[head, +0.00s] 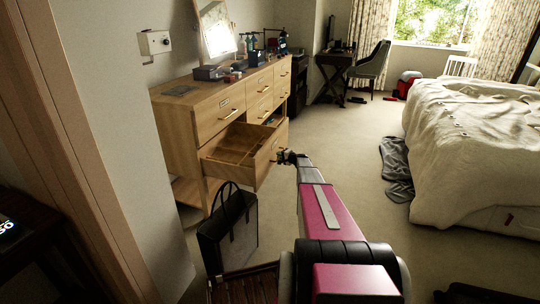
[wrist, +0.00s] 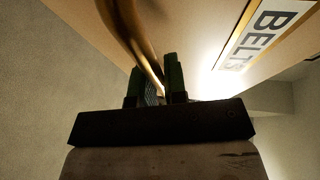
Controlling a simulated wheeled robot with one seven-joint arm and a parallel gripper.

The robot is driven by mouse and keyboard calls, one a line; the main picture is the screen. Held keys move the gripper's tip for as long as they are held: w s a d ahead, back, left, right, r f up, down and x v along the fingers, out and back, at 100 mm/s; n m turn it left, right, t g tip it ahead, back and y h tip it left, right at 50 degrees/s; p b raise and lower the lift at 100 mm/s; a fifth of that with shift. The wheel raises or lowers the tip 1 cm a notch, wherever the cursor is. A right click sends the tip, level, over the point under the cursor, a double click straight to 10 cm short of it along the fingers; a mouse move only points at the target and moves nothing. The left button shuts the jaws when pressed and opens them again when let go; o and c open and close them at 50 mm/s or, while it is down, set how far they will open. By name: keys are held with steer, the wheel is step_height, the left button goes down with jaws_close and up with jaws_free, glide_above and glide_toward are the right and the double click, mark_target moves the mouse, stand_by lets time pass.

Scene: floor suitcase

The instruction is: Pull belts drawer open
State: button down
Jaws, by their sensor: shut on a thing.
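The wooden dresser (head: 180,130) stands against the left wall in the head view. One of its lower drawers (head: 228,154) is slid well out, showing an inside with wooden dividers. My gripper (head: 284,157) is at the front of this drawer. In the wrist view, my gripper (wrist: 160,82) is shut on a curved brass handle (wrist: 135,38), with a dark finger on each side. The label (wrist: 262,32) beside the handle reads BELTS, its last letters in glare. The handle's far end is hidden behind the fingers.
A black bag (head: 228,232) stands on the floor below the open drawer. A mirror (head: 217,32) and small items stand on the dresser top. The bed (head: 470,140) is at the right, with a grey cloth (head: 397,165) beside it. Carpet between bed and dresser is clear.

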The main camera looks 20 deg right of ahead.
steer(key=shift+s+d, duration=0.75)
steer(key=shift+d, duration=0.25)
steer(key=c, duration=1.2)
jaws_free()
steer(key=v, duration=1)
steer(key=shift+s+d, duration=0.15)
steer(key=shift+s, duration=0.2)
